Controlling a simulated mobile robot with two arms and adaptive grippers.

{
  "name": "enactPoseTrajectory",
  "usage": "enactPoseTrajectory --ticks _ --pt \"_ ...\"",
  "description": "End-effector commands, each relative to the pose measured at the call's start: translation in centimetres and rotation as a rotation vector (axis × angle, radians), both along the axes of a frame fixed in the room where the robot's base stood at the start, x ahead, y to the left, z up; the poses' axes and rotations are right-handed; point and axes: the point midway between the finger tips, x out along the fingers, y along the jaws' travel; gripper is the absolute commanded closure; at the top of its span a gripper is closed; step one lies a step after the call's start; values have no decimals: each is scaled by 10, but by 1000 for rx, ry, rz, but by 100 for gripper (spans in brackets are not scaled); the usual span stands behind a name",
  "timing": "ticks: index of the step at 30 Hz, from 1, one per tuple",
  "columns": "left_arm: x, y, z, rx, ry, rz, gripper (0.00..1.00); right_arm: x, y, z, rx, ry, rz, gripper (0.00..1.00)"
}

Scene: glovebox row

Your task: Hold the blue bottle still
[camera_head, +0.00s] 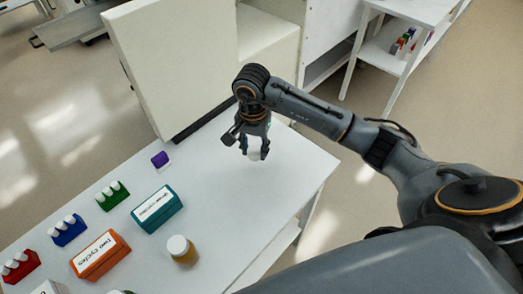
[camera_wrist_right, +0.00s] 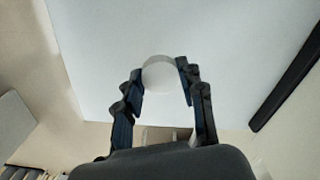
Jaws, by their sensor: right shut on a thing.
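My right gripper (camera_head: 255,150) reaches down over the right part of the white table. It is shut on a bottle, of which only a white part (camera_head: 254,155) shows between the fingers. In the right wrist view, the fingers of my right gripper (camera_wrist_right: 160,88) flank its round white top (camera_wrist_right: 159,74). The bottle's body is hidden, so I cannot see a blue colour on it. It looks upright, but I cannot tell whether it touches the table. My left gripper is not in view.
The white table (camera_head: 230,195) is clear around the gripper. An amber bottle with a white cap (camera_head: 183,252), a teal box (camera_head: 158,210), an orange box (camera_head: 100,255), a purple block (camera_head: 160,160) and small racks stand at the left. A cream cabinet (camera_head: 175,60) stands behind.

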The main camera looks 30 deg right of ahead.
Motion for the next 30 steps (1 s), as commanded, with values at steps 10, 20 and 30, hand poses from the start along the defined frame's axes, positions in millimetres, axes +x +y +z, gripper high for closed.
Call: enactPoseTrajectory --ticks 10,20,30 --pt "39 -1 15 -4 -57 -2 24 11 -26 -33 1 0 -2 99" --pt "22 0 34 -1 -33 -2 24 12 -29 -69 1 -1 -1 99" --pt "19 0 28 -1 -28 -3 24 13 -30 -72 1 -4 0 59"
